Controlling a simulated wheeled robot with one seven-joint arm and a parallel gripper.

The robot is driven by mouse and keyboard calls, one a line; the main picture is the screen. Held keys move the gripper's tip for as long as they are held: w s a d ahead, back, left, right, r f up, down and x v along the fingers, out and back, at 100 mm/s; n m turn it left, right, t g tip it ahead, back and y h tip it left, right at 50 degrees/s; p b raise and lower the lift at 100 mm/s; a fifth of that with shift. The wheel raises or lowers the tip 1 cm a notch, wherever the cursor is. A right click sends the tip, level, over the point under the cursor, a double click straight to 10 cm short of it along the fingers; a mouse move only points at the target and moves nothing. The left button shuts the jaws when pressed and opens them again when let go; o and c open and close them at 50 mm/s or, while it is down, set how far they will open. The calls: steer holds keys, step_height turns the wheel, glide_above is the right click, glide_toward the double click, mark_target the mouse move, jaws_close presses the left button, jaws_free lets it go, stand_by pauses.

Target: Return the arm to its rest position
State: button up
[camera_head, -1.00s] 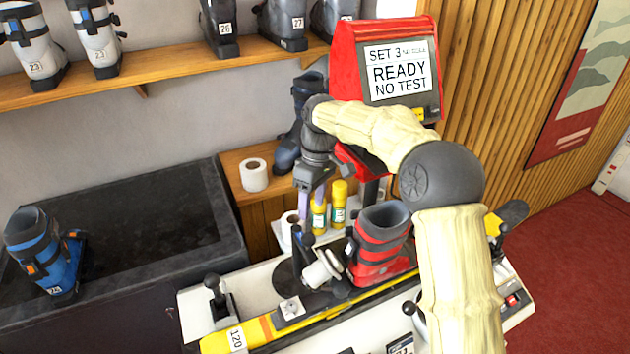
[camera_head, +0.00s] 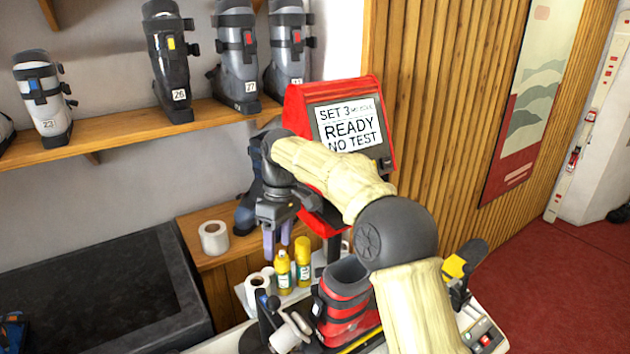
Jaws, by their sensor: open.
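My arm reaches in from the lower right of the head view, bent at a dark elbow, with its far end by the red display. My gripper (camera_head: 277,245) points down with its two pale purple fingers, empty and apart from the things below. It hangs above and left of the red ski boot (camera_head: 338,300), near the yellow bottles. The red boot stands on the bench, partly hidden by my arm.
A red display (camera_head: 347,128) reads "SET 3 READY NO TEST". Another roll (camera_head: 214,238) sits on a wooden ledge. Boots line the shelf (camera_head: 120,132). A dark-topped counter (camera_head: 90,295) is mostly clear.

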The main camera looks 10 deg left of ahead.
steer(key=s+d+f+m+t, duration=0.1)
steer(key=d+f+m, duration=0.1)
steer(key=d, duration=0.3)
steer(key=s+d+f+m+t, duration=0.1)
steer(key=s+d+f+m, duration=0.1)
steer(key=d, duration=0.4)
steer(key=s+d+f+m, duration=0.2)
steer(key=d+m, duration=0.1)
steer(key=d, duration=0.3)
steer(key=shift+s+d+t, duration=0.2)
steer(key=shift+d+t, duration=0.05)
steer(key=shift+t, duration=0.15)
steer(key=s+d+f+m+t, duration=0.1)
steer(key=s+d+f+m, duration=0.1)
steer(key=s+d, duration=0.4)
steer(key=s+d+f+m, duration=0.3)
steer(key=s+d+m, duration=0.2)
steer(key=s+d, duration=0.2)
steer(key=shift+s+d+f+m+t+h, duration=0.3)
steer(key=shift+s+t, duration=0.1)
steer(key=shift+s, duration=0.15)
